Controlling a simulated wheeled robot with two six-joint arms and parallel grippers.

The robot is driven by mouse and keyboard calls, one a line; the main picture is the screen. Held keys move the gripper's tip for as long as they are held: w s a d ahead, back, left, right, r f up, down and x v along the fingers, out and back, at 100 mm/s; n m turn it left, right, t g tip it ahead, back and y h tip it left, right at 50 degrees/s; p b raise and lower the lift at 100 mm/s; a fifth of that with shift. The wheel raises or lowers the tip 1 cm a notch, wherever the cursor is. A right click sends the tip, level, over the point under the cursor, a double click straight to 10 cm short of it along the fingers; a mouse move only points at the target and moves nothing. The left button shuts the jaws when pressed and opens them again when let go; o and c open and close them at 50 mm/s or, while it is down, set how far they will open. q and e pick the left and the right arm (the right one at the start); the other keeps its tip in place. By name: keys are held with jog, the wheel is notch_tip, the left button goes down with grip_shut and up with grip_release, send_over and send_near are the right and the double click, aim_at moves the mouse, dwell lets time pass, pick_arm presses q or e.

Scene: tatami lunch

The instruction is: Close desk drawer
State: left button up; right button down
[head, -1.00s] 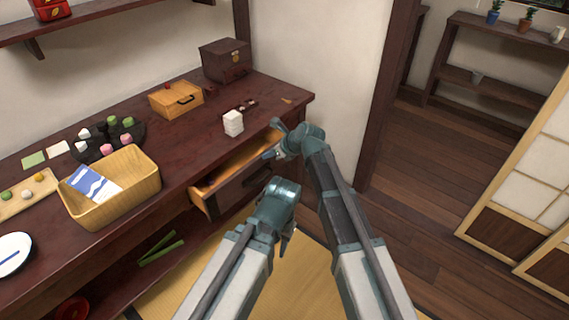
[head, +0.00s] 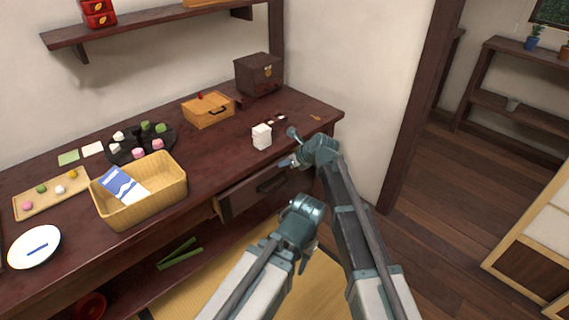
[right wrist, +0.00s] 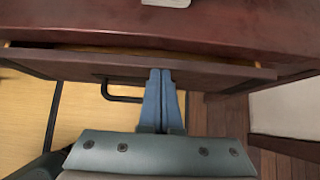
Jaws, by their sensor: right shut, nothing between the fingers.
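The desk drawer (head: 238,197), with a dark wooden front and a black handle (head: 271,184), sits under the desk top and is open only by a small gap. In the right wrist view the drawer front (right wrist: 60,65) shows a thin strip of pale interior behind its top edge. My right gripper (head: 288,163) is shut and empty at the drawer front. In the right wrist view its fingertips (right wrist: 160,72) are at the front's upper edge, right of the handle, and appear to touch it. My left gripper (head: 303,262) hangs low in front of the desk, apart from the drawer; its jaws are unclear.
The desk top (head: 225,160) holds a wicker basket (head: 140,208), a white stacked block (head: 262,136), a small wooden box (head: 208,110), a dark chest (head: 259,75) and a plate (head: 35,246). A wall post (head: 420,110) stands right of the desk. Floor farther right is clear.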

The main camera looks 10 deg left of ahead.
pick_arm(q)
notch_tip(320, 180, up, 7)
jog(key=p, duration=0.7)
jog(key=shift+s+a, duration=0.25)
jog(key=shift+a, duration=0.15)
pick_arm(e)
jog(key=s+d+f+v, duration=0.1)
jog(key=f+v, duration=0.1)
jog(key=v, duration=1)
jog(key=shift+s+d+r, duration=0.25)
jog(key=shift+d+r, duration=0.05)
jog(key=shift+d, duration=0.15)
